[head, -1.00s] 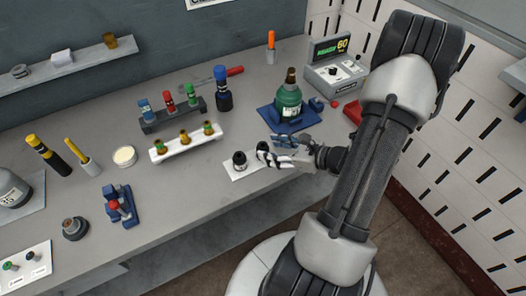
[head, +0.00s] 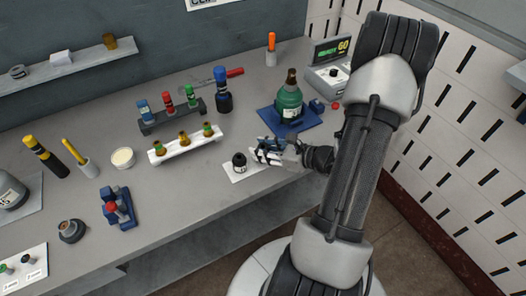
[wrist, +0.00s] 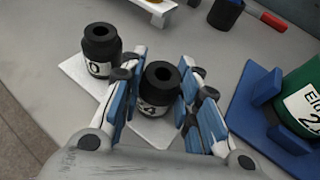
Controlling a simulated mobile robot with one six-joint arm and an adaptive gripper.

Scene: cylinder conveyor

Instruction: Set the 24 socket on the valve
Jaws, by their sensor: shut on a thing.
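In the wrist view, a black socket (wrist: 159,84) with a white label, partly hidden but ending in 4, stands between the blue pads of my gripper (wrist: 163,62). The gripper is shut on it. Whether the socket is off the white plate (wrist: 78,68) cannot be told. In the head view my gripper (head: 267,151) is at the plate's right end and hides this socket. A blue fixture with a red top (head: 115,207), possibly the valve, stands at the front left of the bench, well left of my gripper.
A second black socket (wrist: 101,47), label ending in 0, stands on the plate just left of my gripper; it also shows in the head view (head: 240,160). A green bottle (head: 289,102) on a blue base is behind my gripper. A white rack (head: 186,143) is behind the plate.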

